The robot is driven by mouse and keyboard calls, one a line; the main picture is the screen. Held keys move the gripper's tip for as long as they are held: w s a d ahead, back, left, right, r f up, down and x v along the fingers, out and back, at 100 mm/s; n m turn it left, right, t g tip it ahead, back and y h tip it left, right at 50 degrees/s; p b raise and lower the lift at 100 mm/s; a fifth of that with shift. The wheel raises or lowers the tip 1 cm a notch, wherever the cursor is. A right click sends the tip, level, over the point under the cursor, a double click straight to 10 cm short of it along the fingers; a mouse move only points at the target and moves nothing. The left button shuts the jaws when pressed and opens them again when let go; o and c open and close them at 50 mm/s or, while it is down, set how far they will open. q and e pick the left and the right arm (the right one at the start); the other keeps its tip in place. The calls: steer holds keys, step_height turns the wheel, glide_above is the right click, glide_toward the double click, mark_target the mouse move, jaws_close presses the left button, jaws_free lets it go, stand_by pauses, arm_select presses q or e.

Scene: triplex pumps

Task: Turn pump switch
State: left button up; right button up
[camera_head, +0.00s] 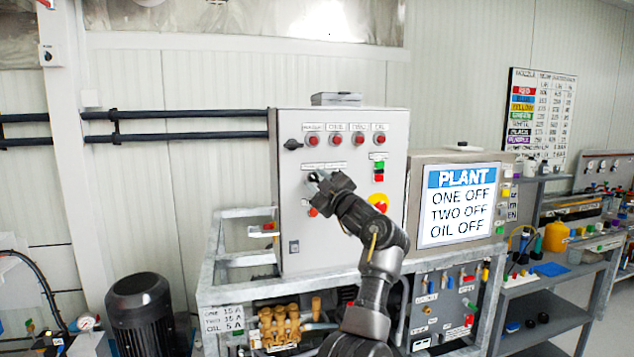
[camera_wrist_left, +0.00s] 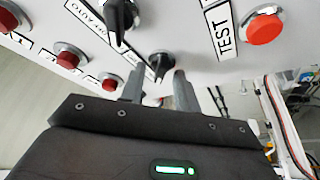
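A white control cabinet (camera_head: 340,245) carries several red buttons and small black rotary switches. In the left wrist view a black rotary switch (camera_wrist_left: 161,62) sits on the panel, just beyond my left gripper's fingertips. My left gripper (camera_wrist_left: 158,80) is open, its two grey fingers apart and roughly in line with this switch; contact cannot be told. In the head view my left gripper (camera_head: 318,180) is at the cabinet front and hides the switches behind it. My right gripper is not in view.
A larger black switch (camera_wrist_left: 117,17) and a red TEST button (camera_wrist_left: 264,27) are close by on the panel. In the head view a screen (camera_head: 462,205) reads PLANT, ONE OFF, TWO OFF, OIL OFF. A yellow-and-red stop button (camera_head: 378,202) is close to my wrist.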

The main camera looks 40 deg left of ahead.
arm_select(q)
steer(key=shift+d+f, duration=0.25)
steer(key=shift+d, duration=0.15)
steer(key=b+v, duration=0.3)
steer(key=v, duration=0.6)
steer(key=shift+s+d+b, duration=0.25)
steer(key=shift+d+b, duration=0.15)
